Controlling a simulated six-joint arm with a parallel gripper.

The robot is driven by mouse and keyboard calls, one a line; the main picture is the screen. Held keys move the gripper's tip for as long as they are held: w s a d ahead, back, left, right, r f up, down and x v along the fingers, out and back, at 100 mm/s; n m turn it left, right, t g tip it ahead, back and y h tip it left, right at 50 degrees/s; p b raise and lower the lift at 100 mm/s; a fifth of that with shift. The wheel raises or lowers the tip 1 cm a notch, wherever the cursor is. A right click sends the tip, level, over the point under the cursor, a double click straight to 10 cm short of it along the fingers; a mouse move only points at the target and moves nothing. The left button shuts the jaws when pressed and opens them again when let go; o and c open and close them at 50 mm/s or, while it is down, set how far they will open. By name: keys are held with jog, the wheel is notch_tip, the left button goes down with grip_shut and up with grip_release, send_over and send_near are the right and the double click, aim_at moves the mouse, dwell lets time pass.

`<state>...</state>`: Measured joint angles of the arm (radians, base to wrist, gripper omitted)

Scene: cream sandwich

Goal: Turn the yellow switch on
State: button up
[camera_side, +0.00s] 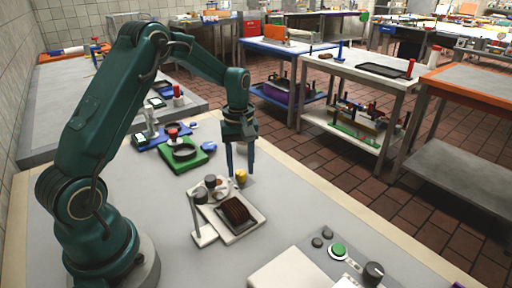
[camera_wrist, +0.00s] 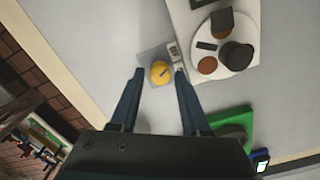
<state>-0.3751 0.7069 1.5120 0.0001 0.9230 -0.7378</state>
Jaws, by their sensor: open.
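The yellow switch (camera_wrist: 160,72) is a round yellow knob with a dark line across its face, on a small grey plate (camera_wrist: 147,57).
The white tray unit (camera_side: 236,236) with a dark ribbed block (camera_side: 236,214) and a post stands in front of my gripper. A green tray (camera_side: 195,163) lies behind to the left. A control box with a green button (camera_side: 338,250) is at front right. The bench right of the switch is clear.

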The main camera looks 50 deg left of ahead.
jog(key=shift+f, duration=0.5)
grip_shut()
jog(key=shift+m, duration=0.3)
jog(key=m, duration=0.5)
jog(key=shift+m, duration=0.3)
jog(key=m, duration=0.5)
jog(key=shift+r+m, duration=0.1)
jog(key=shift+m, duration=0.2)
